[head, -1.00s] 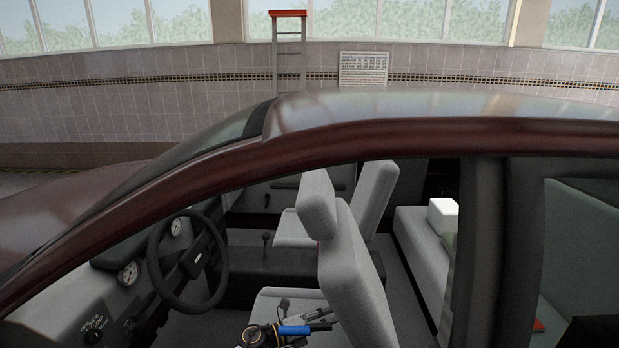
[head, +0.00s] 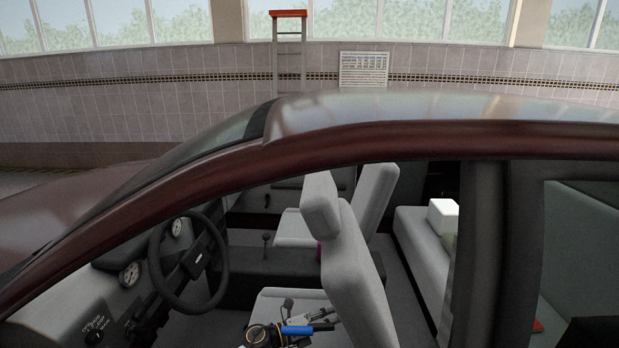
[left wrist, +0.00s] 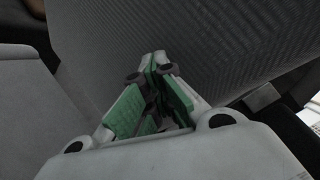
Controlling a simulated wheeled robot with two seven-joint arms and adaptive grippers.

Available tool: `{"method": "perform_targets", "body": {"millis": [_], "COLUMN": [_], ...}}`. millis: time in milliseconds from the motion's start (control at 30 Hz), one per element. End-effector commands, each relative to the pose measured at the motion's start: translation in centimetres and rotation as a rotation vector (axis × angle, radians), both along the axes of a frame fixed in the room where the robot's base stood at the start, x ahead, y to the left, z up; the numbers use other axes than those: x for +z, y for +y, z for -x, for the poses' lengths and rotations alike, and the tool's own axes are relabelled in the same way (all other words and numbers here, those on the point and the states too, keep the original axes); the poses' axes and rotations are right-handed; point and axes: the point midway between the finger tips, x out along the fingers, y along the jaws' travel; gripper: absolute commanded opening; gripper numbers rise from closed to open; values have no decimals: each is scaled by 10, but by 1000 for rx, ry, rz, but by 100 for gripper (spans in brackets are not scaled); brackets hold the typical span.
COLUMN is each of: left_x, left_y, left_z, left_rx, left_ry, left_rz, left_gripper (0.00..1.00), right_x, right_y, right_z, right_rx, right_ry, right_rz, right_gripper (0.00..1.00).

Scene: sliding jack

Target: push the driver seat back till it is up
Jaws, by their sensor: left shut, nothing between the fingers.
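The driver seat back (head: 352,265) is light grey with a headrest (head: 321,204). It leans forward, its top toward the steering wheel. My left gripper (head: 333,318) is low at its front side, above the seat cushion (head: 280,299). In the left wrist view my left gripper (left wrist: 158,68) is shut and empty, its tips at the ribbed grey fabric of the seat back (left wrist: 200,50); I cannot tell for sure whether they touch. My right gripper is not in view.
The steering wheel (head: 188,258) and dashboard are to the left. The red car's roof frame (head: 400,138) and door pillar (head: 480,250) bound the opening. The passenger seat (head: 372,195) stands beyond. A white box (head: 442,213) lies on the rear bench (head: 415,240).

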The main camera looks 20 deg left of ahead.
Motion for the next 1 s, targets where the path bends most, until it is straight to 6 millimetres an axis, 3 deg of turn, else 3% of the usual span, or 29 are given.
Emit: {"method": "perform_targets", "body": {"millis": [1000], "left_x": [21], "left_y": [-33], "left_z": [-7], "left_rx": [0], "left_ry": [-4], "left_rz": [4], "left_gripper": [0], "right_x": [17], "right_y": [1], "right_z": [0], "right_rx": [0], "right_ry": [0], "right_rz": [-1], "right_gripper": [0]}}
